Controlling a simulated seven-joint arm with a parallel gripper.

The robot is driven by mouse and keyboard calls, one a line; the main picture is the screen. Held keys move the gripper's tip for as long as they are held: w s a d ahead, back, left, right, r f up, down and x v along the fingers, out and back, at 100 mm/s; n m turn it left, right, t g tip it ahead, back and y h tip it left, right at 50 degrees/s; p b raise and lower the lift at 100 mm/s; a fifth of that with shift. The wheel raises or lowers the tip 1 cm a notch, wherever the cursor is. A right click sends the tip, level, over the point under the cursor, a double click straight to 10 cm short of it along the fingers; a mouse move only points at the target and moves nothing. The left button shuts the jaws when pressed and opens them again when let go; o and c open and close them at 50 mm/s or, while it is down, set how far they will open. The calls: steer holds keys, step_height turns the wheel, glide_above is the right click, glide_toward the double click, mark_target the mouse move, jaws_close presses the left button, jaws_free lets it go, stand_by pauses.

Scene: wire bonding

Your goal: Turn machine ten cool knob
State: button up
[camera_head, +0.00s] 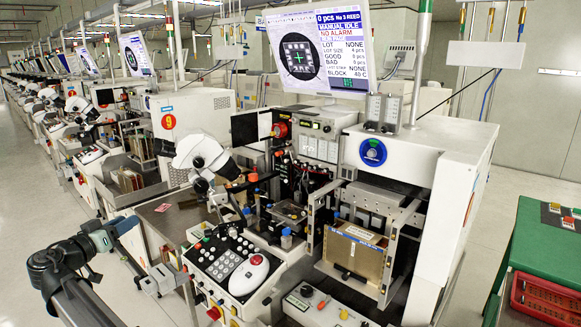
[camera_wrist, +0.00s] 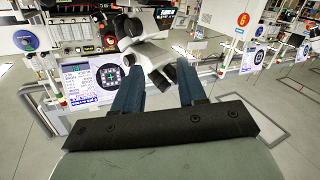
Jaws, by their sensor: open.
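The near wire bonding machine (camera_head: 465,150) fills the middle and right of the head view, with a blue round sign (camera_head: 373,152) on its front. Its upper front panel (camera_head: 318,126) carries small knobs and switches. I cannot tell which one is the cool knob; the labels are too small to read. My gripper (camera_head: 130,244) is at the lower left, in front of and apart from the machine. In the wrist view, which appears upside down, my gripper (camera_wrist: 157,72) is open with nothing between its two blue fingers. The sign shows there too (camera_wrist: 27,38).
A white microscope (camera_head: 203,152) and a keypad console (camera_head: 228,265) project toward me. A monitor (camera_head: 318,52) hangs above. A neighbouring machine with a red 9 sign (camera_head: 168,122) stands left. A green table (camera_head: 543,258) is at the right. The left aisle floor is clear.

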steer(key=w+d+r+m+g+h, duration=0.1)
steer(key=w+d+r+m+h, duration=0.15)
steer(key=w+d, duration=0.45)
steer(key=w+d+r+m+g+h, duration=0.1)
steer(key=w+d+r+m, duration=0.15)
steer(key=d, duration=0.85)
steer(key=w+d+r+m+g+h, duration=0.1)
steer(key=w+d+r+m+h, duration=0.3)
steer(key=d, duration=0.6)
steer(key=y, duration=0.1)
glide_toward(305, 165)
steer(key=shift+n+g, duration=0.3)
steer(key=shift+n, duration=0.1)
steer(key=x, duration=0.9)
steer(key=shift+w+a+r, duration=0.1)
steer(key=shift+r, duration=0.15)
steer(key=shift+c, duration=0.4)
jaws_close()
